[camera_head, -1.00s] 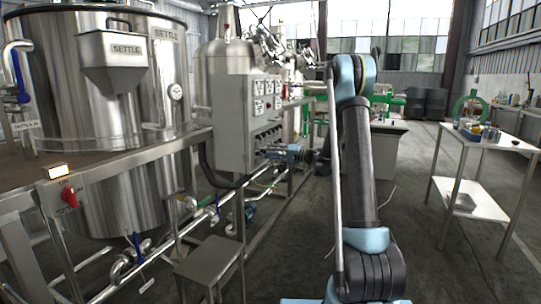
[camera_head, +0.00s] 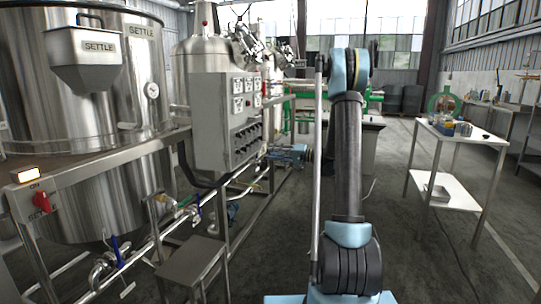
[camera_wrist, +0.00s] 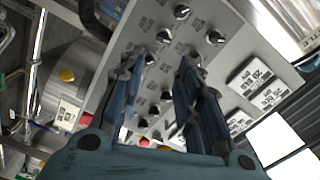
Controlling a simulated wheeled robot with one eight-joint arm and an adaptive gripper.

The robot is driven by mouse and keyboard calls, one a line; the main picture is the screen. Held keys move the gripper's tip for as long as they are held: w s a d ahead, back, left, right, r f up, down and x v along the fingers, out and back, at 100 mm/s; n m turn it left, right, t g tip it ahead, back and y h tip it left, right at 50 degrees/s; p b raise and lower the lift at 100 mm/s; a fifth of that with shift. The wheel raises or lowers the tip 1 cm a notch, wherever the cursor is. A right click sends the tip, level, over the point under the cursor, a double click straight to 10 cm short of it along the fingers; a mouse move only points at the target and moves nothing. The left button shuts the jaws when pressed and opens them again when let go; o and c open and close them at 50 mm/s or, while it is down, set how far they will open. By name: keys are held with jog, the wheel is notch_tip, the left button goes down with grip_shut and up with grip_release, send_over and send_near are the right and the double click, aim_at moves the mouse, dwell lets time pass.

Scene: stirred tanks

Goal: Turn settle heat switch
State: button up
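The grey control panel (camera_head: 212,140) hangs beside the tanks in the head view, with small displays above rows of dark knobs. In the wrist view the panel face (camera_wrist: 208,62) fills the middle, with several black knobs (camera_wrist: 182,12) and small labels too blurred to read. I cannot tell which knob is the settle heat switch. My gripper (camera_wrist: 163,75) is open and empty, its two blue fingers apart in front of the panel, with knobs showing between and beyond them.
The steel SETTLE tank (camera_head: 130,85) stands left, with a red switch (camera_head: 42,201) marked ON on the rail before it. A metal step (camera_head: 192,262) and pipes lie below the panel. A white table (camera_head: 455,138) stands right; the floor between is clear.

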jog(key=shift+o, duration=1.4)
jog(key=shift+s+d, duration=0.1)
jog(key=shift+d, duration=0.15)
jog(key=m, duration=0.1)
send_near(244, 149)
jog(key=x, duration=0.8)
jog(key=shift+w, duration=0.35)
jog(key=shift+d+f, duration=0.1)
grip_shut()
